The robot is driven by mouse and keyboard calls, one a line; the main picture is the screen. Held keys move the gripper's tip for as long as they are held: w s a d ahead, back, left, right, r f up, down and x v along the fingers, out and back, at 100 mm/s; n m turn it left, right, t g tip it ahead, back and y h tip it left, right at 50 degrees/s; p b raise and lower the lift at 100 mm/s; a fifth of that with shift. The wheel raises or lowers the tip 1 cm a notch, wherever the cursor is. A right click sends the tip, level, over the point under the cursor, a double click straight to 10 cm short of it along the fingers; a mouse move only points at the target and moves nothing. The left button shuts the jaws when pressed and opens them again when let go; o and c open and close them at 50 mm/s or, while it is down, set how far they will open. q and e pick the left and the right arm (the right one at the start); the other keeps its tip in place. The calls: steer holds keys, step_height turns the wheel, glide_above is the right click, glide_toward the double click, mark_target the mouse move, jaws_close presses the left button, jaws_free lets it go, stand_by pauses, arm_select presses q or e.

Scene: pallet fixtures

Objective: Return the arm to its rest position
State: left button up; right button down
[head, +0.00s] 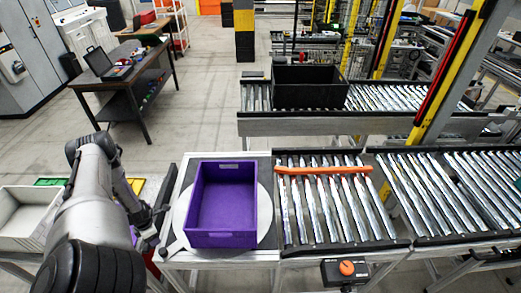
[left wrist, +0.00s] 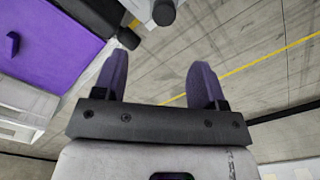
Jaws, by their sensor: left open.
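My left arm comes in from the left in the head view, and its gripper (head: 150,214) is beside the left edge of the turntable stand, apart from the purple crate. In the left wrist view the left gripper (left wrist: 160,85) has its two fingers spread, with nothing between them and floor behind. The purple crate (head: 223,239) stands empty and upright on the round plate; part of it also shows at the upper left of the left wrist view (left wrist: 60,45). My right gripper does not show.
A roller conveyor (head: 320,215) with an orange bar (head: 323,170) across it adjoins the plate on the right. A black crate (head: 310,90) sits on the rear conveyor. A pale bin (head: 20,220) stands at far left. A dark table (head: 125,85) stands behind, with open floor between.

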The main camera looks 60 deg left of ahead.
arm_select(q)
steer(key=a+r+n+y, duration=0.2)
steer(key=a+n+y, duration=0.3)
steer(key=n, duration=0.3)
steer(key=w+d+r+n+g+y, duration=0.1)
steer(key=w+d+n, duration=0.2)
steer(key=d+n, duration=0.7)
steer(key=w+d+r+n+g+y, duration=0.1)
steer(key=w+d+n, duration=0.25)
steer(key=d, duration=1.25)
steer(key=w+d+r+n+t+h, duration=0.2)
steer(key=w+d+r+n+h, duration=0.1)
steer(key=w+d, duration=0.6)
steer(key=w+d+r+n+t+h, duration=0.3)
steer(key=w+d+r+n, duration=0.3)
steer(key=w+d, duration=0.3)
steer(key=d+r+h, duration=0.1)
steer(key=d, duration=0.3)
steer(key=shift+d+t, duration=0.3)
